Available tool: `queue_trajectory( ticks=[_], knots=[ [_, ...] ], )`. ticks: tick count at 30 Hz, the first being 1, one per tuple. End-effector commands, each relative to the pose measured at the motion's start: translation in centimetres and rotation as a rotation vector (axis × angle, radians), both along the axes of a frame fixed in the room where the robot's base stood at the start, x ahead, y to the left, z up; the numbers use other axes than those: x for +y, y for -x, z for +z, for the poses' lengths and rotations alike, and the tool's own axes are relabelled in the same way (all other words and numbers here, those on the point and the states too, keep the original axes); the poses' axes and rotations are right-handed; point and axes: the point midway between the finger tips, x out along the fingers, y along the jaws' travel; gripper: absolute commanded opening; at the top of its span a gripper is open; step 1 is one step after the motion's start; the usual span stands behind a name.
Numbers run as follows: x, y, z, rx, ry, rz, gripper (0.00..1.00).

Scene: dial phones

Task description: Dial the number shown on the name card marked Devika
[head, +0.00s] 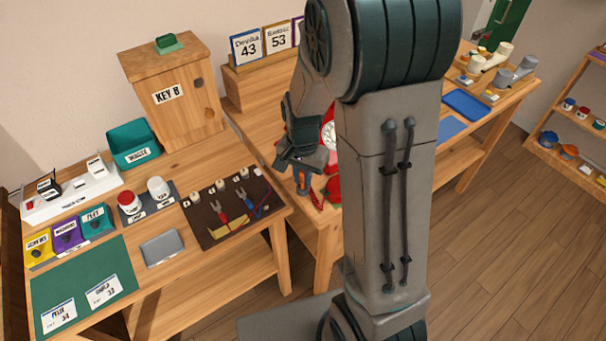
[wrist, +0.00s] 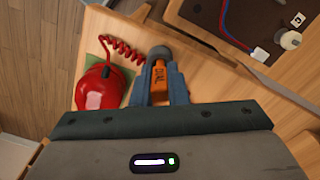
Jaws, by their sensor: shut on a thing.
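The name card marked Devika (head: 247,46) stands on a wooden rack in the head view and reads 43. A red phone with a pale dial (head: 328,134) is partly hidden behind my arm in the head view. In the wrist view, a red phone part (wrist: 100,90) with a coiled cord (wrist: 123,49) lies left of my gripper, and its dial face does not show. My gripper (wrist: 159,74) has its blue fingers closed around an orange block-like tool (wrist: 160,88) with dark lettering, probably DIAL. The gripper also shows in the head view (head: 302,178), apart from the dial.
A second card (head: 278,37) reading 53 stands beside Devika's. On the near table are the KEY B box (head: 170,95), a teal waste bin (head: 133,147) and a dark wire board (head: 215,215). My arm hides the middle.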

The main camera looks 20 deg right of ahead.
Motion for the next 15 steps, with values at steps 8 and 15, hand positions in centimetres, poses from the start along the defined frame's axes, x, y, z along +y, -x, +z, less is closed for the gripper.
queue_trajectory(
  ticks=[8,15],
  knots=[
    [0.00,0.01,-0.83,0.000,0.000,0.000,0.00],
    [0.01,0.01,-0.73,0.000,0.000,0.000,0.16]
  ],
)
